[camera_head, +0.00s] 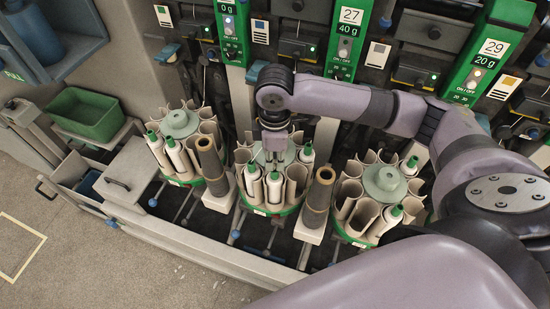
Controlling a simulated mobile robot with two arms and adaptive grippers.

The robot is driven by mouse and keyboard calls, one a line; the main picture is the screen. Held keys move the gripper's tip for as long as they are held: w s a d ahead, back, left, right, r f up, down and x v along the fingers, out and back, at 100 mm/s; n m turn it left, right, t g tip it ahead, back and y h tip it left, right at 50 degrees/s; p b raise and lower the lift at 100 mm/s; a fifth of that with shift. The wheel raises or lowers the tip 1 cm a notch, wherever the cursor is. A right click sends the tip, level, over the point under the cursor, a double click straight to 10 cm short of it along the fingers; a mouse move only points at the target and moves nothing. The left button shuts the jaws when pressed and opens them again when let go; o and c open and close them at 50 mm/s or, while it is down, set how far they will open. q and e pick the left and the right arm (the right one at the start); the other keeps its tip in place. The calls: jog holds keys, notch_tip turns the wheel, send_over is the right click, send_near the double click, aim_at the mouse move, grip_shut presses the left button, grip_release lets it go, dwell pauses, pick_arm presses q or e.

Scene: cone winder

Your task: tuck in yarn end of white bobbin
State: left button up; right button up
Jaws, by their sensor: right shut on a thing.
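White bobbins with green tips stand in the cream-coloured slots of the middle round magazine (268,211). One white bobbin (274,188) is at its front, another (253,181) just left, and a third (306,155) at the right. My right gripper (274,160) points down over this magazine. It is shut on the upper end of the front white bobbin, though the contact is hard to make out. No loose yarn end can be made out at this size. My left gripper is not in view.
Similar magazines stand left (180,122) and right (385,181). Brown tubes (210,160) and (319,193) stand upright between them on white blocks. Green numbered panels (347,35) rise behind. A green bin (84,114) sits at the far left.

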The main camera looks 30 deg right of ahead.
jog(key=shift+f, duration=0.2)
dwell(0.4)
jog(key=shift+f+p, duration=0.25)
jog(key=shift+p, duration=0.2)
jog(key=shift+f+p, duration=0.2)
jog(key=shift+p, duration=0.95)
dwell(1.0)
jog(key=o, duration=0.8)
jog(key=shift+o, duration=0.3)
jog(key=o, duration=0.4)
jog(key=shift+r, duration=0.1)
